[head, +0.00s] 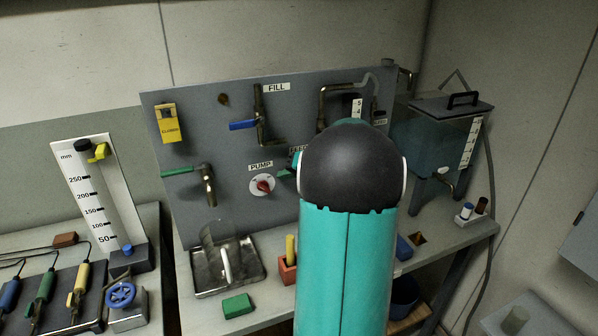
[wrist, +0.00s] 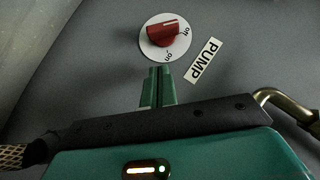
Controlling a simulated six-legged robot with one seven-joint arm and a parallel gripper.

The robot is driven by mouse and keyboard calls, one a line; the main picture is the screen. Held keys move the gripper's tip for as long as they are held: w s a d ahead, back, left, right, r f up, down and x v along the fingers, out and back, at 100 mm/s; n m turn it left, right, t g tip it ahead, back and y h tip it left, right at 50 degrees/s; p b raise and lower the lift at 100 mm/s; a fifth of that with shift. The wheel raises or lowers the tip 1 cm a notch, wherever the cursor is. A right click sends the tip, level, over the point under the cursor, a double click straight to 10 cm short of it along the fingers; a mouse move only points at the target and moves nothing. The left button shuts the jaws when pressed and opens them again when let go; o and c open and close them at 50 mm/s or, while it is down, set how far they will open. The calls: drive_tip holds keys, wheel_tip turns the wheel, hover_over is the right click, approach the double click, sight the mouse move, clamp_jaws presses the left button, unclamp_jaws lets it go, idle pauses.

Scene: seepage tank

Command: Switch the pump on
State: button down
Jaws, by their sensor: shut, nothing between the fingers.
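The knob's white mark lies toward the "off" side. A PUMP label (wrist: 205,61) is beside the dial. In the head view the red knob (head: 263,186) sits on the grey panel (head: 225,225). My gripper (wrist: 158,74) is shut and empty, its green fingertips close to the dial's "on" side; whether they touch it I cannot tell. My arm mostly hides the gripper in the head view.
A green-handled tap (head: 205,175) and a blue-handled FILL valve (head: 258,122) stick out from the panel. A metal tray (head: 200,280), a green block (head: 237,305) and an orange holder (head: 287,270) stand below. A glass tank (head: 430,140) stands at right.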

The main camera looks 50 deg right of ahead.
sight(268, 187)
drive_tip(key=shift+w+a+f, duration=0.35)
drive_tip(key=shift+a+f, duration=0.3)
drive_tip(key=shift+f, duration=0.05)
drive_tip(key=shift+w+a+f, duration=0.3)
drive_tip(key=shift+a+f, duration=0.3)
drive_tip(key=shift+f, duration=0.05)
